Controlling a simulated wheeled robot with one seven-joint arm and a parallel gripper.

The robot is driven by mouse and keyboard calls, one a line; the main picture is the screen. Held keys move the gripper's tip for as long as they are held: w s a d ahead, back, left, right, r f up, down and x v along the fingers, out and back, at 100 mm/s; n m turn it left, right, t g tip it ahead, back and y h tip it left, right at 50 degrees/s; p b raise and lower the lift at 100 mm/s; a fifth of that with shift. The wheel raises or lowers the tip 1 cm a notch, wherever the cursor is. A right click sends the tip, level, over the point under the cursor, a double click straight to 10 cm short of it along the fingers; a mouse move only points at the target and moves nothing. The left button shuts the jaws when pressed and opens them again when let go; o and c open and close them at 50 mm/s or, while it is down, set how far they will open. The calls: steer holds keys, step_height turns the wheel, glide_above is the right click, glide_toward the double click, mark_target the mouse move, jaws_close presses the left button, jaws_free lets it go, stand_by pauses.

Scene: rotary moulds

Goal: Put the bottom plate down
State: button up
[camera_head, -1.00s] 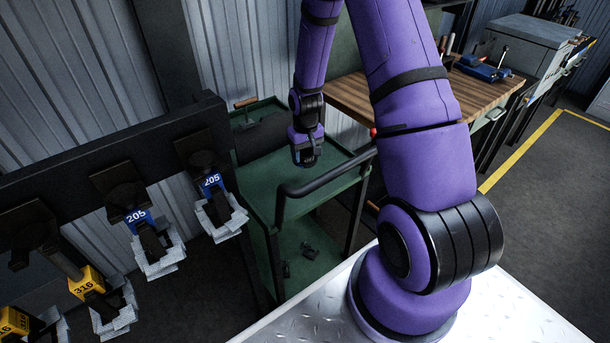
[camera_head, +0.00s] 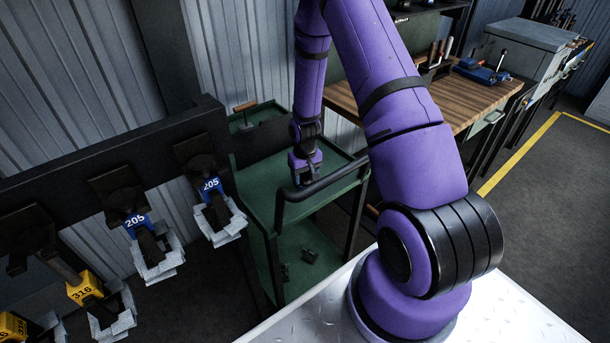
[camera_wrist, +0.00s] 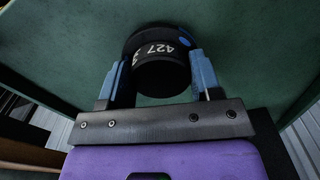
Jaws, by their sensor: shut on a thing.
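The bottom plate (camera_wrist: 160,73) is a dark round piece marked 427 with a blue spot. In the wrist view it sits between the two blue-grey fingers of my gripper (camera_wrist: 163,77), which is shut on it. Green tray surface shows behind and around the plate; I cannot tell whether the plate touches it. In the head view my gripper (camera_head: 304,180) hangs at the green cart's upper tray (camera_head: 338,163), near the black handle. The plate is too small or hidden to make out there.
The cart's black handle (camera_head: 322,183) runs along the near side of the tray. Racked moulds (camera_head: 212,197) tagged 205 and 316 hang at left. A wooden workbench (camera_head: 465,98) stands behind my arm.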

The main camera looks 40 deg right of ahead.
steer(key=shift+f, duration=0.1)
steer(key=o, duration=1.1)
step_height(320, 180, up, 12)
step_height(320, 180, up, 13)
steer(key=t, duration=0.1)
glide_above(305, 175)
steer(key=s+a, duration=0.2)
steer(key=a, duration=0.1)
steer(key=s+a+r+t, duration=0.1)
steer(key=s+a+r, duration=0.1)
steer(key=r, duration=0.3)
steer(key=s+a+r, duration=0.2)
steer(key=s+r, duration=0.1)
steer(key=r, duration=0.2)
steer(key=s+a+r+n+t, duration=0.1)
steer(key=s+a+r, duration=0.2)
steer(key=s+r, duration=0.3)
steer(key=s+a+r+t, duration=0.2)
steer(key=s+r, duration=0.5)
steer(key=s, duration=0.6)
steer(key=shift+s+a+n, duration=0.35)
steer(key=shift+a+n, duration=0.05)
steer(key=shift+a, duration=0.1)
